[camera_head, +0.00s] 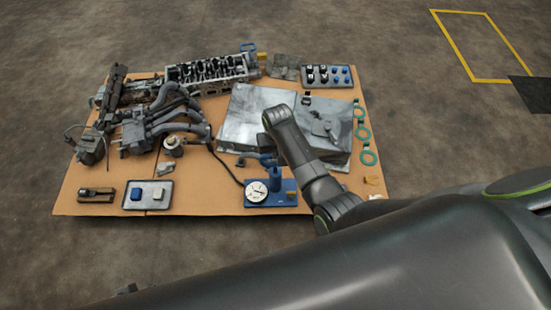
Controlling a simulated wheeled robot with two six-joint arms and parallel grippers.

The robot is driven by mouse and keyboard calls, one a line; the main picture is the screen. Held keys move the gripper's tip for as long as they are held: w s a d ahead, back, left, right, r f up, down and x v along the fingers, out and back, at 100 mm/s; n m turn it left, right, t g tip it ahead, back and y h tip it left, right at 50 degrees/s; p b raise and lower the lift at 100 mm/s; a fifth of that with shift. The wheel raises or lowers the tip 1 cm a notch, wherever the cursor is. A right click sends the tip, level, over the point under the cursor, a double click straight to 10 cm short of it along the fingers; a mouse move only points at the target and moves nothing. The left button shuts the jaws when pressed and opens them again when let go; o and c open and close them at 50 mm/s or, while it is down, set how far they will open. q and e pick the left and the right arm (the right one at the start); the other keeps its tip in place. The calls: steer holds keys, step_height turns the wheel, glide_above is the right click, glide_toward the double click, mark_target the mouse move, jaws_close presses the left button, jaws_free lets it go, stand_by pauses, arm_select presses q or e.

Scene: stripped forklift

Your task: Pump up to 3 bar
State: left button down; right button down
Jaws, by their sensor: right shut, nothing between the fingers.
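The blue pump (275,182) stands near the front edge of the brown board, right of centre. Its round white gauge (257,191) faces up at its left; the dial is too small to read. A blue handle part (263,158) lies at the pump's top. A dark hose (226,168) runs from the pump up and left towards a round metal part (173,146). My right arm (300,155) bends over the board just right of the pump. My right gripper (281,162) is shut and empty by the handle, mostly hidden; contact cannot be told. My left gripper is not in view.
The board (225,203) lies on the floor. A large metal plate (240,115) is behind the pump. An engine block (210,75) and manifold (175,110) fill the back left. Trays (147,206) stand front left and back right. Green rings (363,133) lie at the right.

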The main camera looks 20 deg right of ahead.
mark_target(276, 166)
steer(key=shift+f, duration=0.1)
stand_by(0.4)
step_height(276, 166, down, 4)
steer(key=b, duration=0.2)
steer(key=shift+f+b, duration=0.2)
steer(key=shift+b, duration=0.2)
steer(key=s+p, duration=0.1)
steer(key=p, duration=0.1)
steer(key=s+r+p, duration=0.1)
steer(key=s+p, duration=0.1)
steer(key=p, duration=0.1)
steer(key=shift+a+r, duration=0.15)
